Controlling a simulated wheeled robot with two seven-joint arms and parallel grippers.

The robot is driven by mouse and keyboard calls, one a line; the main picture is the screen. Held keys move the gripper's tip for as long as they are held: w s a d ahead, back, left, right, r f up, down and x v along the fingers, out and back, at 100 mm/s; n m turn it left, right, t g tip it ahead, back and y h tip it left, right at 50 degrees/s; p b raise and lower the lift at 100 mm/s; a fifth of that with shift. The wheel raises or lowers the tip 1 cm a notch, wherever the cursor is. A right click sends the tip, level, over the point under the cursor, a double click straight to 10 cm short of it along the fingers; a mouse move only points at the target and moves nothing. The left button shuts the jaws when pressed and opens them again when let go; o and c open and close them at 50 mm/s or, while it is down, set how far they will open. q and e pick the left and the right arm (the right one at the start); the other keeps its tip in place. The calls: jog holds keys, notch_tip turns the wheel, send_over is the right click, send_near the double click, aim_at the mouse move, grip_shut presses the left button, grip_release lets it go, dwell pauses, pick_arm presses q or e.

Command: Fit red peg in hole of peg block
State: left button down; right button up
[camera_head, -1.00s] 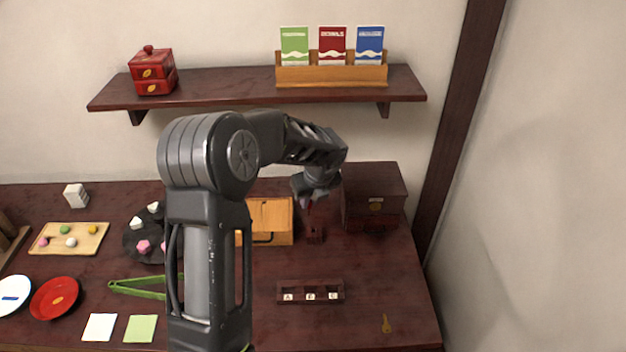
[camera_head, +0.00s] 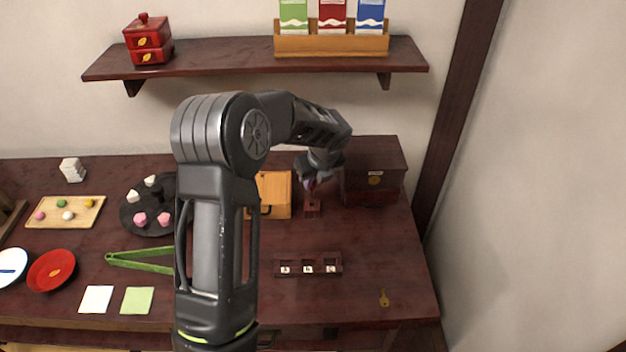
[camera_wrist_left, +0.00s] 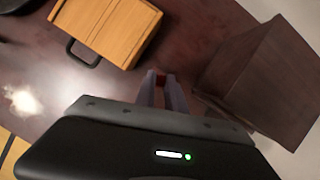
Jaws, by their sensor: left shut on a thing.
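My left gripper (camera_head: 310,182) reaches in over the back right part of the table. It is shut on the red peg, which shows only as a small red patch (camera_wrist_left: 160,82) between the fingers in the left wrist view. The peg block (camera_head: 312,208) is a small dark red-brown block on the table, directly under the gripper in the head view. The fingers and peg cover its top. I cannot tell whether the peg's lower end is in the hole or above it. My right gripper is not in view.
An orange wooden box (camera_head: 273,195) with a dark handle stands close left of the block. A dark chest (camera_head: 373,170) stands close right. A dark rack with lettered tiles (camera_head: 308,265) lies in front. A wall shelf (camera_head: 230,58) runs above. The front right table is mostly clear around a key (camera_head: 384,298).

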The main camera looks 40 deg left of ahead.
aim_at(311, 203)
pick_arm(q)
jog(key=shift+f+b, duration=0.7)
jog(key=shift+f, duration=0.45)
jog(key=shift+f+b, duration=1.25)
jog(key=shift+f, duration=0.95)
jog(key=c, duration=1.3)
grip_release()
jog(key=shift+r, duration=0.1)
jog(key=shift+v, duration=3.8)
jog(key=shift+s, duration=0.1)
